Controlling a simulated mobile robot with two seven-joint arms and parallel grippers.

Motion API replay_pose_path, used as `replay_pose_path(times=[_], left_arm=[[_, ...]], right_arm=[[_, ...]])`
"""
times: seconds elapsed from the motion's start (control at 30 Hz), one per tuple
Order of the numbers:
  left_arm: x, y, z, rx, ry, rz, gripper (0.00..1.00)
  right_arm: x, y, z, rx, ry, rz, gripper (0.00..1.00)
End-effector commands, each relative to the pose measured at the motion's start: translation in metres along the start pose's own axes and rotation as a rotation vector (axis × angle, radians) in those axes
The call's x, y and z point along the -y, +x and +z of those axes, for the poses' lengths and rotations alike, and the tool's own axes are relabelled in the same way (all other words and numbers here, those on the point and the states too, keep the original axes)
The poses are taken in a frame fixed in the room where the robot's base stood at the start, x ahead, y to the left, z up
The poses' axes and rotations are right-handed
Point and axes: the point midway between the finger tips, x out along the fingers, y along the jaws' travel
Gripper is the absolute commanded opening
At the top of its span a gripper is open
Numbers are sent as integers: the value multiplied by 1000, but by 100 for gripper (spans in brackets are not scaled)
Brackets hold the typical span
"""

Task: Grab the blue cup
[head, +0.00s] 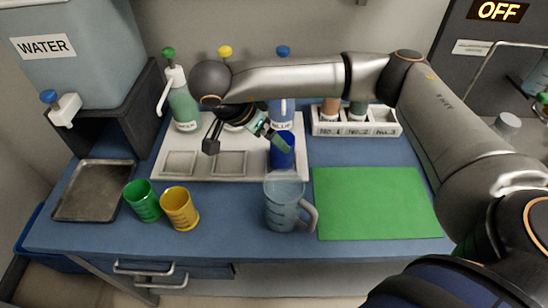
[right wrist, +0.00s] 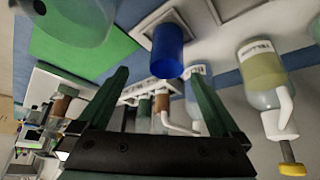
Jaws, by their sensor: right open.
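The blue cup (head: 283,155) stands on the right end of the white tray, in front of a blue-labelled bottle. In the right wrist view the blue cup (right wrist: 167,50) shows at the top middle, beyond and roughly between the fingertips. My right gripper (head: 279,140) is at the cup's upper left, partly overlapping it in the head view. Its two dark green fingers (right wrist: 155,73) are spread apart with nothing between them. Whether a finger touches the cup cannot be told. My left gripper is not in view.
A clear measuring jug (head: 285,205) stands just in front of the blue cup. Green (head: 142,201) and yellow (head: 180,209) cups stand front left. Pump bottles, including a green one (head: 184,108), stand behind on the white tray (head: 200,160). The green mat (head: 375,203) is clear.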

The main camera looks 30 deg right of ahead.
Motion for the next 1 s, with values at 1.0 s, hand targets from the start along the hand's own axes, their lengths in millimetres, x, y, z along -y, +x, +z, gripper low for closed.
replay_pose_path(times=[1.0], left_arm=[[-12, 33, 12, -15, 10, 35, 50]], right_arm=[[6, 119, -7, -37, 12, 2, 100]])
